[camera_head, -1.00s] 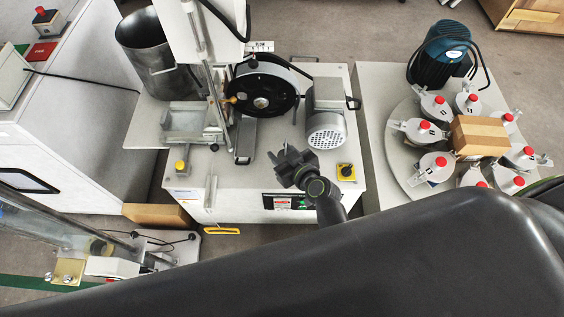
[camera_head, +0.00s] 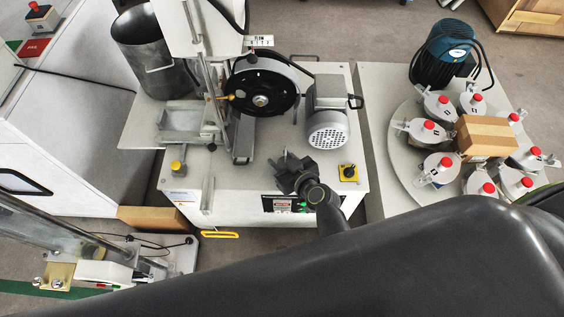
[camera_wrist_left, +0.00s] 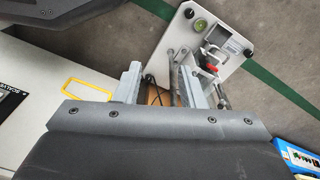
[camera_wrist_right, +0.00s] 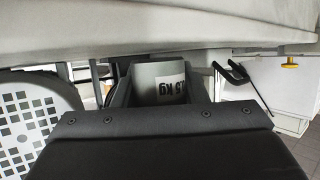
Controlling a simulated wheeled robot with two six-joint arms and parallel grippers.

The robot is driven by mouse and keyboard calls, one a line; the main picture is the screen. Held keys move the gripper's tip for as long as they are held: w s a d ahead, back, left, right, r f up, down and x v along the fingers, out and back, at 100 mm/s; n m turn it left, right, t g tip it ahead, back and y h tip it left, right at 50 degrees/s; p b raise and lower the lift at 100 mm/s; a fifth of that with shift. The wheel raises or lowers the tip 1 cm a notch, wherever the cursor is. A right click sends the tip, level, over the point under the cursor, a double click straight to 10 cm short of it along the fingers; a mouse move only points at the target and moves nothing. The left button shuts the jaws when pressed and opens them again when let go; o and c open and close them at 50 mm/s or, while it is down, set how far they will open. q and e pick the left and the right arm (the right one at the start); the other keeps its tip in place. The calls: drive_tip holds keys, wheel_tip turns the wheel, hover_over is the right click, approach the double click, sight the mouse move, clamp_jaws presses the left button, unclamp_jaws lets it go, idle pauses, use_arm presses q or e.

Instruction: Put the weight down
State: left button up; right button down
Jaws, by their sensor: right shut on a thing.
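In the head view my right gripper (camera_head: 290,168) is over the front of the white machine's top, left of the grey motor; the weight cannot be made out there. My left gripper (camera_wrist_left: 158,85) shows in the left wrist view with its two grey fingers apart and nothing held.
The white machine (camera_head: 233,205) carries a black wheel (camera_head: 262,88), a grey motor (camera_head: 327,115) and a yellow switch (camera_head: 348,172). At right is a round turntable (camera_head: 398,152) with several red-knobbed clamps. A metal bucket (camera_head: 160,60) is at back left. A wooden box (camera_head: 152,217) stands front left.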

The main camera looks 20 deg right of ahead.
use_arm(q)
drive_tip(key=shift+d+r, duration=0.1)
drive_tip(key=shift+r, duration=0.4)
use_arm(e)
drive_tip(key=shift+f, duration=0.1)
use_arm(q)
drive_tip(key=shift+w+b, duration=0.1)
drive_tip(key=shift+b, duration=0.2)
use_arm(e)
drive_tip(key=shift+f, duration=0.2)
drive_tip(key=c, duration=0.9)
unclamp_jaws()
use_arm(q)
drive_tip(key=shift+d+r, duration=0.1)
drive_tip(key=shift+r, duration=0.05)
use_arm(e)
drive_tip(key=shift+o, duration=0.2)
